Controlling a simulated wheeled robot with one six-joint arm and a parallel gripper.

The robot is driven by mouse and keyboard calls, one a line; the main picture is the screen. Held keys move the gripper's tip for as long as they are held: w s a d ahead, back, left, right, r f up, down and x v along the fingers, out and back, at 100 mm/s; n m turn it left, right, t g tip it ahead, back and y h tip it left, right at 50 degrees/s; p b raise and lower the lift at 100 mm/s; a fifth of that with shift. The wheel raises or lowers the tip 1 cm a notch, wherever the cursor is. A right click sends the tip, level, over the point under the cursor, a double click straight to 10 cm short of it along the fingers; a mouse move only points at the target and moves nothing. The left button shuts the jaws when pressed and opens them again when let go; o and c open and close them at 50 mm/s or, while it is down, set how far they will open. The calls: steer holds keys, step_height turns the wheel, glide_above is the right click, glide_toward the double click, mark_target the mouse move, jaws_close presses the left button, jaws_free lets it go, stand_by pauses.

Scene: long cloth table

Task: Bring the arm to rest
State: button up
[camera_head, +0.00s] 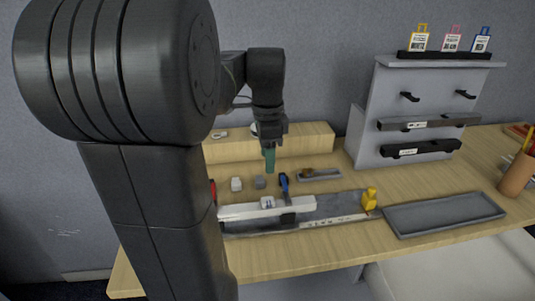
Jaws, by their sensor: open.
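My arm rises large and dark through the left of the head view. Its far end reaches over the middle of the table (290,259) and points down. My gripper (269,138) is at that end, open, above the back part of the table. A green upright object (270,162) shows directly below it. I cannot tell whether the fingers touch or surround this object, as they are small and dark here.
A white bar (240,211) lies at the front, near a blue-handled tool (284,183) and a yellow object (369,198). An empty grey tray (443,213) is at right. A grey rack (376,143) with hooks stands behind. A brown cup (516,176) is far right.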

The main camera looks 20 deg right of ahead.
mark_target(268, 199)
steer(key=shift+f, duration=0.1)
stand_by(0.3)
step_height(268, 199, down, 13)
steer(key=shift+f, duration=0.2)
steer(key=shift+r, duration=0.3)
stand_by(0.4)
